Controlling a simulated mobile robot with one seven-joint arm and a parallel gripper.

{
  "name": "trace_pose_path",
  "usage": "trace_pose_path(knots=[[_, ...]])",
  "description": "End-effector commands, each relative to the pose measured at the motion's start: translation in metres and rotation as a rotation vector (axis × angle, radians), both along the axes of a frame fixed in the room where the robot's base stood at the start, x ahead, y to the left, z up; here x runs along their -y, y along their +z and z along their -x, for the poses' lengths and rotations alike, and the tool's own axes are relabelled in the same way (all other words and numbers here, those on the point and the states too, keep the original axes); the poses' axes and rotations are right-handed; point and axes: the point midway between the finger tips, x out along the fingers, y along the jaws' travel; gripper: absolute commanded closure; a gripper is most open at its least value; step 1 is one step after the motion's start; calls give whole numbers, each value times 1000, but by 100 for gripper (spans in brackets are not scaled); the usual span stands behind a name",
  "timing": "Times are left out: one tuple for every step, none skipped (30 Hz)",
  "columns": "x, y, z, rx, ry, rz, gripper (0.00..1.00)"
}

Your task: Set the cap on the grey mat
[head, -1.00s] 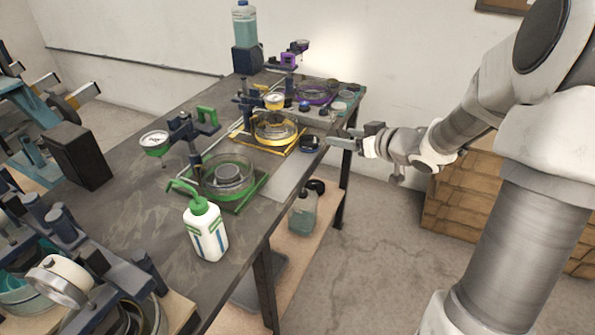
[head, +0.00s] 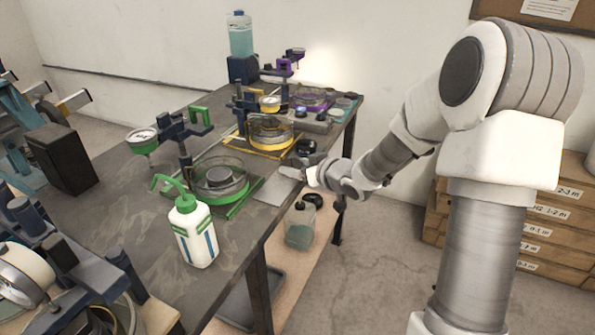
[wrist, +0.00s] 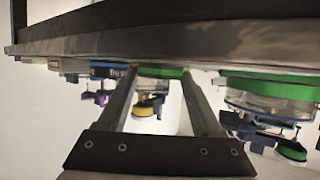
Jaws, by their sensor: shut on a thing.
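My gripper (head: 290,172) reaches in from the right over the table's near edge, its fingertips by the far end of the grey mat (head: 274,190). In the wrist view my gripper (wrist: 158,75) is shut on a thin green piece, seen edge-on, which I take for the cap (wrist: 160,72). The cap is too small to make out in the head view. The grey mat lies flat at the table edge, right of the green-framed fixture (head: 243,208). I cannot tell whether the cap touches the mat.
A yellow-framed fixture (head: 268,138) and a small dark block (head: 306,146) stand just beyond my gripper. A grey tray (head: 312,126) with small round pieces is farther back. A white bottle with a green top (head: 194,232) stands nearer. A shelf runs below.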

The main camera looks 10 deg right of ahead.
Motion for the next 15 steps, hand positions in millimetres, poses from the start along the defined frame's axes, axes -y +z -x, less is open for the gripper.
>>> trace_pose_path(knots=[[0, 1, -1, 4, 1, 0, 100], [0, 2, -1, 4, 1, 0, 100], [0, 2, -1, 4, 1, 0, 100], [0, 2, -1, 4, 1, 0, 100], [0, 2, -1, 4, 1, 0, 100], [0, 2, -1, 4, 1, 0, 100], [0, 1, -1, 4, 1, 0, 100], [0, 0, -1, 4, 1, 0, 100], [0, -1, 0, 3, 1, 0, 100], [0, -2, 0, 3, 1, 0, 100], [0, -3, 0, 2, 1, 1, 31], [0, -2, 0, 2, 1, 1, 24], [0, -2, 0, 2, 1, 1, 19], [0, -2, 0, 2, 1, 1, 13], [0, -2, 0, 2, 1, 1, 6]])
